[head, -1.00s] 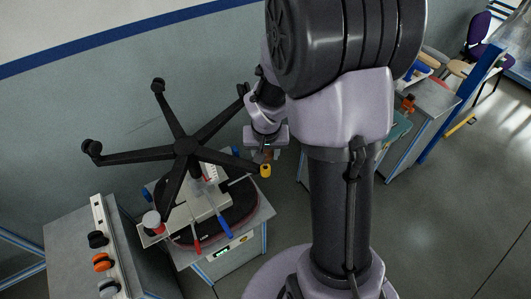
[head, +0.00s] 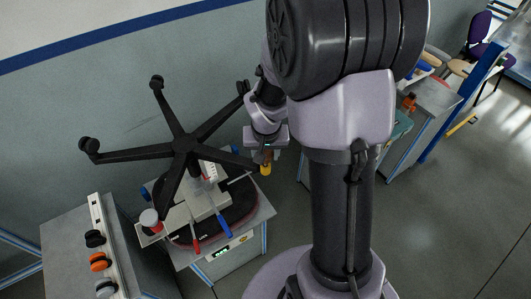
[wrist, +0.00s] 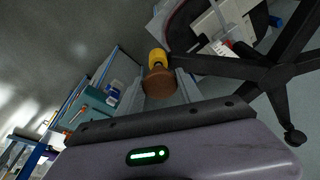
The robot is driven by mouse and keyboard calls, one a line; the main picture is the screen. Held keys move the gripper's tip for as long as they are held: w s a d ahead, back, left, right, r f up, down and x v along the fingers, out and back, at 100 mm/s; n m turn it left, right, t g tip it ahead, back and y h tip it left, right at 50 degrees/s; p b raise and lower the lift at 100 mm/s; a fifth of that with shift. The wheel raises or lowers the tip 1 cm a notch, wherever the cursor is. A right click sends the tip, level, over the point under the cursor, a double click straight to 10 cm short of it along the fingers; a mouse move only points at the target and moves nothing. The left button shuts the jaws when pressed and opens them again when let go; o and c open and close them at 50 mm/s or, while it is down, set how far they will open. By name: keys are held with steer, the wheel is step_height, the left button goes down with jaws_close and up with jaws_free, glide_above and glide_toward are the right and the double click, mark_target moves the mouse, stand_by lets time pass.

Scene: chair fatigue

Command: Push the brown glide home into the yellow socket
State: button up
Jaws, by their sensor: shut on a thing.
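The black five-star chair base (head: 186,146) lies over a test bench, one leg reaching right. The yellow socket (head: 265,169) sits at that leg's end, and it also shows in the wrist view (wrist: 157,56). The brown glide (wrist: 158,83) is a round disc between my fingertips. My gripper (wrist: 159,92) is shut on the glide. In the head view my gripper (head: 266,153) is just above the socket. The glide lines up with the socket in the wrist view; I cannot tell how far its stem is inside.
A red-handled tool (head: 194,238) and a blue-handled tool (head: 225,226) lie on the bench (head: 250,232). A grey cabinet (head: 75,240) with orange and black casters stands at the left. Another workbench (head: 432,105) is at the right. The floor there is largely clear.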

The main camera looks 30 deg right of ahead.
steer(key=shift+s+b+x, duration=0.2)
steer(key=shift+b+x, duration=0.8)
steer(key=shift+b, duration=0.05)
steer(key=o, duration=1.3)
steer(key=shift+a+f, duration=0.1)
steer(key=shift+o, duration=0.2)
steer(key=p+v, duration=0.4)
steer(key=v, duration=1.3)
steer(key=shift+s+r+p, duration=0.2)
steer(key=shift+p, duration=0.15)
steer(key=s+a+f+t+y+b, duration=0.1)
steer(key=s+a+f+b, duration=0.2)
steer(key=s+a+b, duration=0.3)
steer(key=s+a+f+n+t+y+b, duration=0.1)
steer(key=s+a+f+t+y+b, duration=0.1)
steer(key=s+a+f+b, duration=0.2)
steer(key=s+a+b, duration=0.3)
steer(key=a+b, duration=0.1)
steer(key=b, duration=0.1)
steer(key=shift+f, duration=0.25)
